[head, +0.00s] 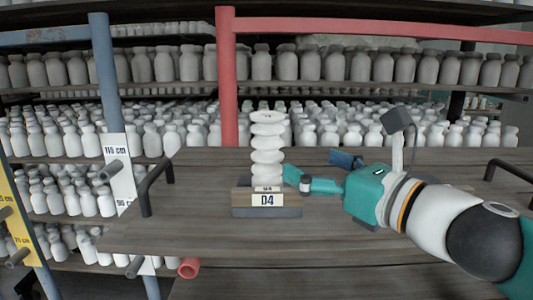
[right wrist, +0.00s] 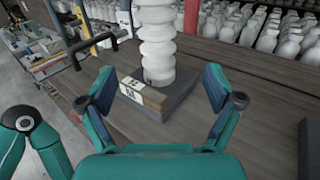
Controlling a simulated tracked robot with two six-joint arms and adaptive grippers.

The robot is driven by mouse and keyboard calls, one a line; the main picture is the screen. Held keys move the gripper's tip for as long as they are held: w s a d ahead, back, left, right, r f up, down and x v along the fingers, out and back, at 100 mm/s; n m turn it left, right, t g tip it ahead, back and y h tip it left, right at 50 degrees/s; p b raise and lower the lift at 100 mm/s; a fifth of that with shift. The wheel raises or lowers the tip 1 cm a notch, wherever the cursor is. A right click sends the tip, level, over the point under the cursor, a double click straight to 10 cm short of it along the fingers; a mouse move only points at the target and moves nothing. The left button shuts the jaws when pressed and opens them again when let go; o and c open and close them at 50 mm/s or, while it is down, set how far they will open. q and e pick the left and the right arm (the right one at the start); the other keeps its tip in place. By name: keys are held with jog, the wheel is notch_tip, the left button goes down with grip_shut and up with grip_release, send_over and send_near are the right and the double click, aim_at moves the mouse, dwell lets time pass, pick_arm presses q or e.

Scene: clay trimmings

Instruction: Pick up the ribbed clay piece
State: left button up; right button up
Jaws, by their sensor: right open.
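The ribbed clay piece (head: 267,146) is white, tall and stacked in rounded ridges. It stands upright on a dark base with a wooden block and a label reading D4 (head: 267,200). In the right wrist view the ribbed piece (right wrist: 157,45) rises ahead, between the fingers but beyond their tips. My right gripper (head: 318,172) comes in from the right in the head view, close beside the piece's lower part. In the wrist view the right gripper (right wrist: 162,92) is open and empty, its fingers spread wide. My left gripper is not in the head view.
The piece stands on a dark wooden board (head: 200,225) with black handles at left (head: 155,185) and right (head: 508,170). Shelves of white bottles (head: 345,68) fill the background. A red post (head: 228,90) stands behind the piece. The board's front is clear.

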aim_at(267, 142)
jog(key=p+x, duration=0.1)
jog(key=x, duration=1)
jog(key=shift+w+a+r, duration=0.1)
jog(key=shift+w+a, duration=0.1)
jog(key=shift+a, duration=0.2)
jog(key=shift+c, duration=0.2)
jog(key=c, duration=1.6)
jog(key=shift+r, duration=0.1)
grip_shut()
jog(key=shift+r, duration=0.15)
